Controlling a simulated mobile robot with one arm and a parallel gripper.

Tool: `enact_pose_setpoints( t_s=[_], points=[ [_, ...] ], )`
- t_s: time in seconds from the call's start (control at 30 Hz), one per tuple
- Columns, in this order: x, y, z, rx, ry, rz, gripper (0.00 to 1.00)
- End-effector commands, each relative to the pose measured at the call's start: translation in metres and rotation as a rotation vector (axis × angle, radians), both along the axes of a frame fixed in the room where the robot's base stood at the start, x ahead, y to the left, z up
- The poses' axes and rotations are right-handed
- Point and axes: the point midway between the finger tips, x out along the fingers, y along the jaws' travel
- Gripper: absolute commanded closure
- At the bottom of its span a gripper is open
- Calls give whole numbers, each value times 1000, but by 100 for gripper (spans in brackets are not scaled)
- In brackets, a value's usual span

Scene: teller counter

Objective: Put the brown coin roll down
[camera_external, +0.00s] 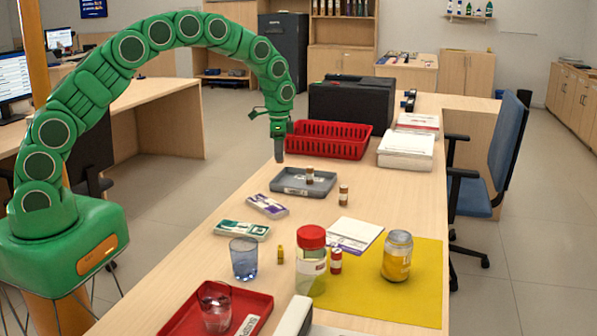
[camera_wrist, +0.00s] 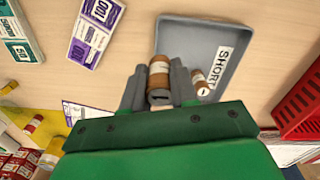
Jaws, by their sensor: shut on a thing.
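My gripper (camera_external: 279,158) points down above the grey tray (camera_external: 276,184). In the wrist view its two grey fingers (camera_wrist: 160,92) are shut on a brown coin roll (camera_wrist: 159,75) with a pale label band. The held roll is over or close above the left edge of the tray, which also shows in the wrist view (camera_wrist: 200,40) with a "SHORT" label. I cannot tell its exact height; the external view hides it behind the fingers. A second brown roll (camera_external: 310,175) stands in the tray and shows beside my right finger (camera_wrist: 197,79). A third (camera_external: 343,195) stands on the counter.
A red basket (camera_external: 325,140) stands behind the tray. Purple (camera_external: 265,206) and green (camera_external: 242,230) banded note stacks lie in front of it. A glass (camera_external: 244,260), red-lidded jar (camera_external: 311,262) and yellow can (camera_external: 397,256) stand nearer.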

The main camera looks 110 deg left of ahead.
Motion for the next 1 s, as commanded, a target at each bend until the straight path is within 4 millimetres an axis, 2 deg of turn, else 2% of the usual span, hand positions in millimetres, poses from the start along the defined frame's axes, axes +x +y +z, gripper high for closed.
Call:
enact_pose_setpoints(
  t_s=[0.27, 0.4, 0.8, 1.0],
  points=[
    [16, 22, -12, 3, -1, 0, 100],
    [21, 30, -25, 3, 0, 0, 100],
    [36, 50, -57, 1, 0, 1, 100],
    [40, 54, -63, 1, -1, 1, 100]
  ],
)
